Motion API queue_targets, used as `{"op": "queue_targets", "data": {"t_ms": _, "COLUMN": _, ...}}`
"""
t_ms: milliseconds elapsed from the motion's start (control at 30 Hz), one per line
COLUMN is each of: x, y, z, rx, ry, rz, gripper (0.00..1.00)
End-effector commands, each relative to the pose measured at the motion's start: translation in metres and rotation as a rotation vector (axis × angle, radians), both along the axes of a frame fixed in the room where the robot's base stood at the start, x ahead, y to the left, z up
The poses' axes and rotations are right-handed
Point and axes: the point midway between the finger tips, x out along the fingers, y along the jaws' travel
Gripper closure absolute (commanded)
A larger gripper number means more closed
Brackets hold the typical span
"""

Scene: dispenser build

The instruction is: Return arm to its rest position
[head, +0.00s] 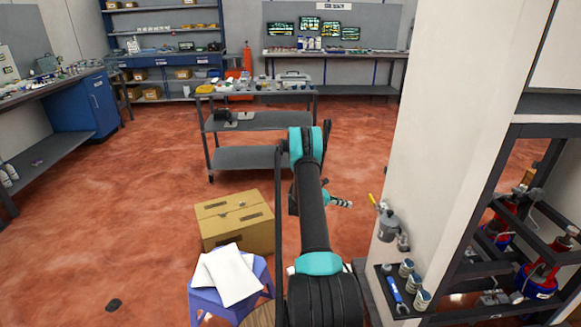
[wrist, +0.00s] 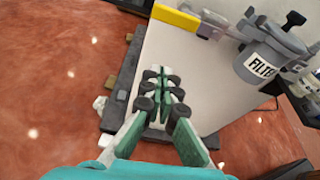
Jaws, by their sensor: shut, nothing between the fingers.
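My arm reaches forward from the bottom middle of the head view, with black links and teal joints. My gripper (head: 342,202) shows small beside the arm's far end, pointing right toward the white pillar (head: 438,120). In the wrist view my gripper (wrist: 162,95) has its green fingers with dark round pads drawn together, with nothing held between them. The pillar's pale face lies beyond the fingertips. A grey canister (wrist: 268,55) marked "FILTE" is at the upper right of the wrist view, apart from the fingers. The canister also shows on the pillar side in the head view (head: 388,226).
A yellow part (wrist: 175,17) sits near the canister. A cardboard box (head: 236,222) and a blue stool (head: 206,299) with white sheets stand left of my arm. A cart (head: 250,122) stands ahead. A dark rack (head: 516,133) is at right. Red floor is open at left.

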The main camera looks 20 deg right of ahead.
Motion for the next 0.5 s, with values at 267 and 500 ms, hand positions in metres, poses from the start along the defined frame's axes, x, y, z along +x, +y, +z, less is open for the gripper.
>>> {"op": "queue_targets", "data": {"t_ms": 267, "x": 0.005, "y": 0.012, "z": 0.020, "rx": 0.023, "ry": -0.074, "rz": 0.005, "gripper": 1.00}}
{"op": "queue_targets", "data": {"t_ms": 500, "x": 0.008, "y": 0.056, "z": 0.076, "rx": 0.114, "ry": -0.313, "rz": -0.003, "gripper": 1.00}}
